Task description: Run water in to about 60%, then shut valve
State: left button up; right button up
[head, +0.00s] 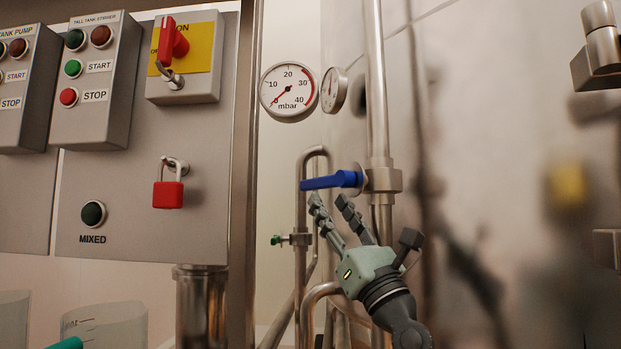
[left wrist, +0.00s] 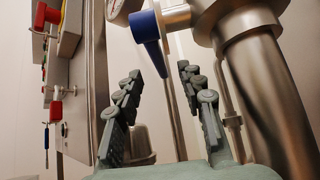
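The valve with the blue lever handle (head: 333,181) sits on a vertical steel pipe (head: 377,80), its lever pointing left across the pipe, nearly level. The lever also shows in the left wrist view (left wrist: 148,42), just beyond the fingertips. My left gripper (head: 330,201) is open and empty just below the lever, its fingers pointing up at it; no clear contact shows. Its fingers also show spread in the left wrist view (left wrist: 160,76). A round mbar gauge (head: 288,92) hangs above, its needle pointing lower left, near the low end. My right gripper is not in view.
Control boxes (head: 95,85) and a red padlock (head: 168,193) are on the steel panel at left. A second gauge (head: 333,90) sits beside the first. A small green-handled tap (head: 276,240) is on the thinner pipe. Blurred fittings stand at far right.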

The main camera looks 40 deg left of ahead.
aim_at(322, 189)
pick_arm(q)
jog(key=shift+a+r, duration=0.1)
jog(key=shift+r, duration=0.1)
jog(key=shift+a+r, duration=0.15)
jog(key=shift+r, duration=0.05)
jog(key=p+x, duration=0.2)
jog(key=x, duration=0.4)
jog(key=shift+r, duration=0.1)
jog(key=shift+w+a+r, duration=0.15)
jog(key=shift+a+r, duration=0.1)
jog(key=shift+a, duration=0.15)
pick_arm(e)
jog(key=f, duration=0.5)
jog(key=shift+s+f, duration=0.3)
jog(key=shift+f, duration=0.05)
pick_arm(q)
grip_shut()
